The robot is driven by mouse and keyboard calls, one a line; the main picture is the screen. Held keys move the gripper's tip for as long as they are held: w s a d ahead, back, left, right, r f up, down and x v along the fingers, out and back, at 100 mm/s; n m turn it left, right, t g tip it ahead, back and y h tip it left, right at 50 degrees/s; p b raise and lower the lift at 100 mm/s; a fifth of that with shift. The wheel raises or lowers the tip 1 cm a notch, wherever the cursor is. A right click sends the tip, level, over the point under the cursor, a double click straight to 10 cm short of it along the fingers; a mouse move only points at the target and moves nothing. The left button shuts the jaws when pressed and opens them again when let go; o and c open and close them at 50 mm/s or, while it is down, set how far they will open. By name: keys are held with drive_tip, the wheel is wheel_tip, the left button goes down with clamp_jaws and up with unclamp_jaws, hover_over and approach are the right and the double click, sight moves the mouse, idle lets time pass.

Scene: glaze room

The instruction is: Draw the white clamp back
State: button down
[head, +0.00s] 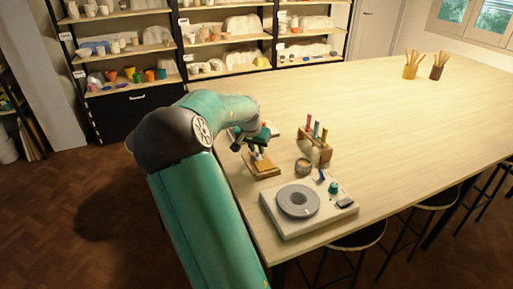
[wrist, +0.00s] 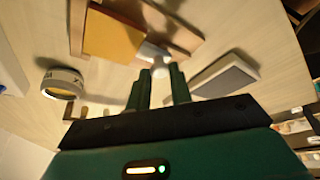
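The white clamp (wrist: 160,70) shows in the wrist view as a pale, rounded piece on a wooden fixture (wrist: 180,35) with an orange-yellow plate (wrist: 112,36). In the head view the wooden fixture (head: 264,172) stands on the table near its left edge, and the white clamp (head: 259,157) is small and partly hidden by my gripper. My gripper (wrist: 158,80) has its two green fingers apart, with the white piece between or just beyond their tips. I see no clear contact. In the head view my gripper (head: 254,149) is just above the fixture.
A grey-and-white block (wrist: 226,76) lies right of the fingers in the wrist view. A round jar (head: 303,166), a wooden rack of coloured tubes (head: 316,147) and a device with a grey disc (head: 297,201) stand to the right.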

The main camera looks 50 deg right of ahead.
drive_tip(key=shift+w+d, duration=0.6)
drive_tip(key=shift+w, duration=0.35)
drive_tip(key=shift+w+r, duration=0.1)
drive_tip(key=c, duration=1.6)
unclamp_jaws()
drive_tip(key=o, duration=0.3)
drive_tip(key=shift+w+d, duration=0.15)
drive_tip(key=shift+w, duration=0.05)
drive_tip(key=shift+o, duration=0.2)
drive_tip(key=shift+s, duration=0.2)
drive_tip(key=v, duration=1.3)
drive_tip(key=shift+a+r, duration=0.2)
drive_tip(key=shift+r, duration=0.15)
drive_tip(key=shift+a, duration=0.15)
